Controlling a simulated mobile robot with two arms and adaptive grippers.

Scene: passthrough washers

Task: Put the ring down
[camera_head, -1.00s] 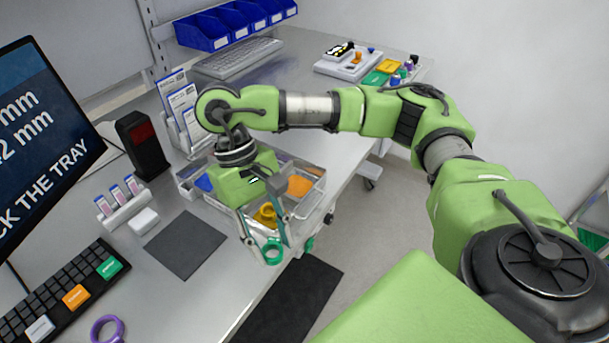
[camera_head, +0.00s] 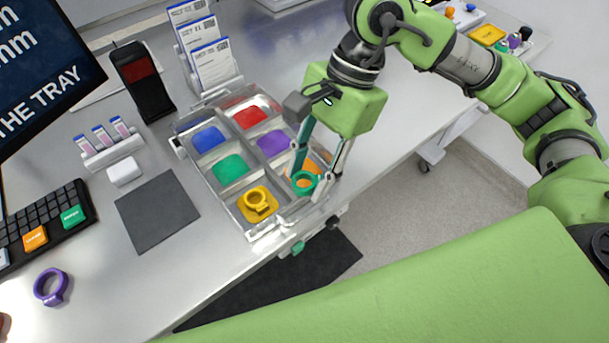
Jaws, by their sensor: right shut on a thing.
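My right gripper (camera_head: 318,180) is shut on a green ring (camera_head: 304,183). It holds the ring at the near right part of a clear tray (camera_head: 226,206), in front of the orange pad (camera_head: 313,168). I cannot tell how high the ring is above the tray. The tray has compartments with coloured pads: blue (camera_head: 208,138), green (camera_head: 230,169), red (camera_head: 249,116), purple (camera_head: 272,143), yellow and orange. A yellow ring (camera_head: 257,198) sits on the yellow pad. A purple ring (camera_head: 51,287) lies on the table at the near left. My left gripper is not in view.
A dark mat (camera_head: 157,211) lies left of the tray. A keyboard (camera_head: 40,228), a white block (camera_head: 124,172), a vial rack (camera_head: 110,150), a black device (camera_head: 143,80) and a card stand (camera_head: 207,60) stand around it. The table's front edge is close to the tray.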

